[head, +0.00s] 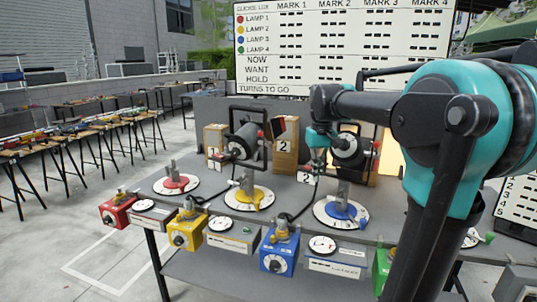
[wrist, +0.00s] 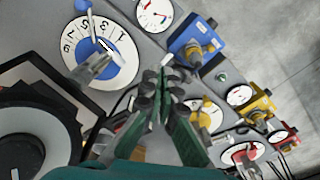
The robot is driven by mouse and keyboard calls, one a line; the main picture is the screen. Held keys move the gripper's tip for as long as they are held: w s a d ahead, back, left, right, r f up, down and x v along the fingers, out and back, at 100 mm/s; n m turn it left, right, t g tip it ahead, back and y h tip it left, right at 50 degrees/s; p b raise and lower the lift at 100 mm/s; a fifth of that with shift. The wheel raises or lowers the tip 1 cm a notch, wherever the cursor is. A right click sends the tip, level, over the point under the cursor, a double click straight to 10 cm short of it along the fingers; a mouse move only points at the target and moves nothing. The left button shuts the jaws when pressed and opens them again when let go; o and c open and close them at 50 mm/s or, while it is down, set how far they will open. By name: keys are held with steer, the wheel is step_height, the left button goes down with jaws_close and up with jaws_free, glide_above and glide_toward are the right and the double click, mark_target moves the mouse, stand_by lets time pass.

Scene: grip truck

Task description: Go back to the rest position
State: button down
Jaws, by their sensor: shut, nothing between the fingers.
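My gripper (head: 318,163) hangs at the end of my teal and dark arm, above the back of the grey bench (head: 205,262), between the two black lamps. In the wrist view its fingers (wrist: 163,72) meet at the tips, with nothing between them. Below it are the blue dial (head: 341,212), at upper left in the wrist view (wrist: 98,50), and the yellow dial (head: 249,197). The red dial (head: 176,185) is further left. My gripper appears clear of the dials; its exact height is hard to tell.
Black lamps (head: 243,142) (head: 349,150) and wooden blocks (head: 286,143) stand close around my gripper. Red (head: 117,212), yellow (head: 186,232), blue (head: 279,252) and green (head: 382,270) boxes line the front edge. A scoreboard (head: 340,45) stands behind.

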steer(key=s+d+f+m+t, duration=0.1)
steer(key=s+f, duration=0.9)
steer(key=f, duration=0.3)
steer(key=s+d+f+m+t, duration=0.1)
steer(key=s+d+f+t, duration=0.1)
steer(key=s+f, duration=0.8)
step_height(320, 180, down, 4)
steer(key=shift+d+r+t, duration=0.15)
steer(key=shift+r+t, duration=0.1)
steer(key=shift+t, duration=0.05)
